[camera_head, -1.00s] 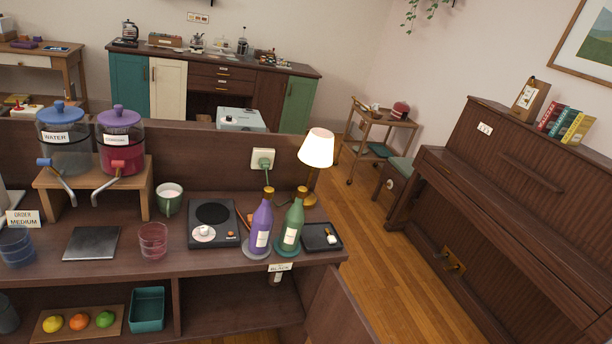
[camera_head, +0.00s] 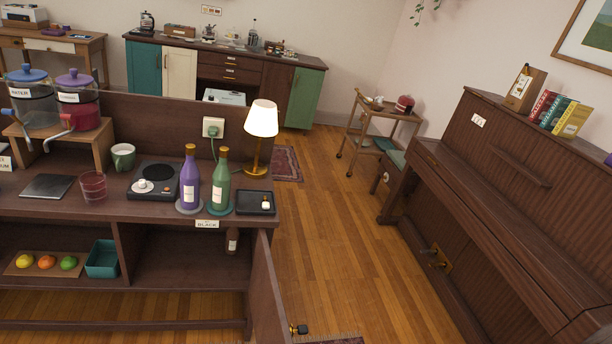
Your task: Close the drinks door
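A dark brown door (camera_head: 268,296) stands swung open at the right end of the drinks counter (camera_head: 140,207). It sticks out from the counter toward me, and its lower part runs past the bottom edge. A dark knob with a brass-coloured base (camera_head: 299,329) shows on its right side near the bottom. Behind the door's hinge side the right compartment is open, with a small dark bottle (camera_head: 232,240) inside. My gripper is not in view.
Wooden floor (camera_head: 340,235) is clear between the counter and the piano (camera_head: 500,210) on the right. A purple bottle (camera_head: 189,185), a green bottle (camera_head: 220,187) and a lit lamp (camera_head: 262,120) stand on the counter's right end. A trolley (camera_head: 385,125) stands farther back.

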